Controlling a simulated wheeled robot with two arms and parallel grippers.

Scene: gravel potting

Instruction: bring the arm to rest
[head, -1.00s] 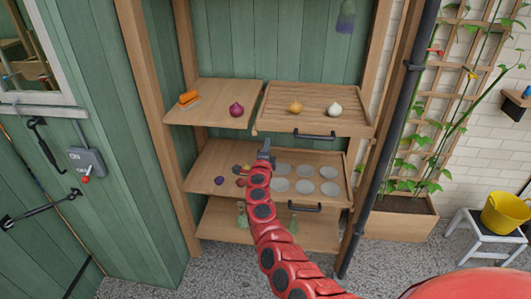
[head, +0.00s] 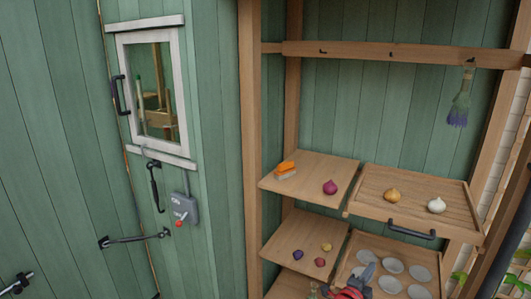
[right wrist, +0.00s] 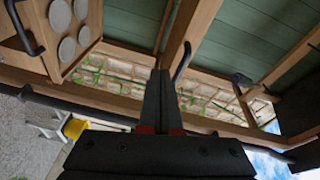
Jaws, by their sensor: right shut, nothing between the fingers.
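My right gripper (head: 367,274) shows at the bottom of the head view, in front of the lower shelf's tray with round grey discs. Its red arm is mostly cut off by the frame's lower edge. In the right wrist view, its two dark fingers (right wrist: 158,100) are together, with nothing between them. My left gripper is not in view.
Small bulbs lie on the lower shelf (head: 284,233). A switch box (head: 184,209) is on the left wall.

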